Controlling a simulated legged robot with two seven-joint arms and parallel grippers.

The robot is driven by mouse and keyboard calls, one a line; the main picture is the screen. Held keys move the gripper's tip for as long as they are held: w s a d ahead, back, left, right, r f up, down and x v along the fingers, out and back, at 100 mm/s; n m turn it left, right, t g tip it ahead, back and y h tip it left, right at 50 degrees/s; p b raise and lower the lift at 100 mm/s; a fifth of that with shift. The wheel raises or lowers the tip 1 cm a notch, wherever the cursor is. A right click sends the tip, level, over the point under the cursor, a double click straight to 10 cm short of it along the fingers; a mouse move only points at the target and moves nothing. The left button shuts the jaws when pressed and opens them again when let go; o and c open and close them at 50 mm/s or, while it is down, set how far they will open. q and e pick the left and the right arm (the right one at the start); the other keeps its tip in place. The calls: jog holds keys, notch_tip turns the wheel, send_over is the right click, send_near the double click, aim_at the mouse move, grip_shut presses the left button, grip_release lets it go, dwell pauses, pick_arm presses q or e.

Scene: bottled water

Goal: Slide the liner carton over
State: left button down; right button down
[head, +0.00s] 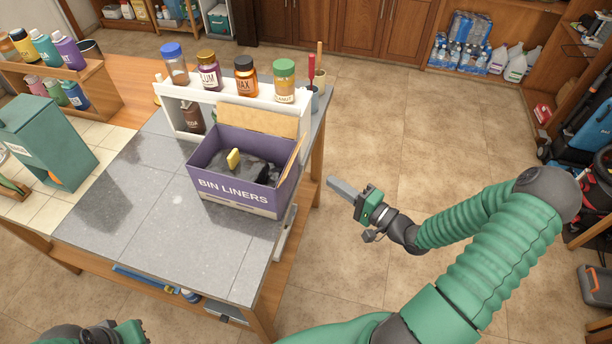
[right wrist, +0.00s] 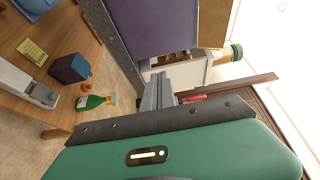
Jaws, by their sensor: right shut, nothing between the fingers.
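The liner carton (head: 232,192) is a purple open-topped box marked BIN LINERS, near the right edge of the grey tiled table. Its flaps stand open, with dark liners and a yellow item inside. In the right wrist view its purple side (right wrist: 150,25) fills the top middle. My right gripper (head: 332,182) is shut and empty, to the right of the carton and apart from it, off the table's edge. Its fingers also show in the right wrist view (right wrist: 158,92). My left gripper (head: 122,334) is partly in view at the bottom left; its fingers are hidden.
A white shelf rack (head: 172,98) with several lidded jars stands behind the carton. A teal box (head: 45,140) is on the left. The table top (head: 150,215) left of and in front of the carton is clear.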

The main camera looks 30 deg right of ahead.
aim_at(293, 175)
pick_arm(q)
jog(key=shift+d+f+b, duration=0.1)
jog(key=shift+f+b, duration=0.25)
jog(key=shift+f, duration=0.05)
pick_arm(e)
jog(key=shift+w+a+f, duration=0.1)
jog(key=shift+w+a, duration=0.65)
jog(key=shift+w, duration=0.5)
jog(key=shift+w+a+r, duration=0.1)
jog(key=shift+w+a, duration=0.6)
jog(key=shift+w, duration=0.55)
jog(key=shift+w+a+f, duration=0.1)
jog(key=shift+w+a, duration=0.65)
jog(key=shift+w, duration=0.5)
jog(key=w+a, duration=0.1)
jog(key=a, duration=0.1)
jog(key=shift+w+a+p, duration=0.35)
jog(key=shift+w+p, duration=0.05)
jog(key=shift+w+a+f, duration=0.1)
jog(key=shift+w+a, duration=0.05)
jog(key=shift+a, duration=0.05)
pick_arm(q)
jog(key=shift+d+r, duration=0.15)
jog(key=shift+r, duration=0.2)
pick_arm(e)
jog(key=shift+a, duration=0.1)
pick_arm(q)
jog(key=shift+s, duration=0.1)
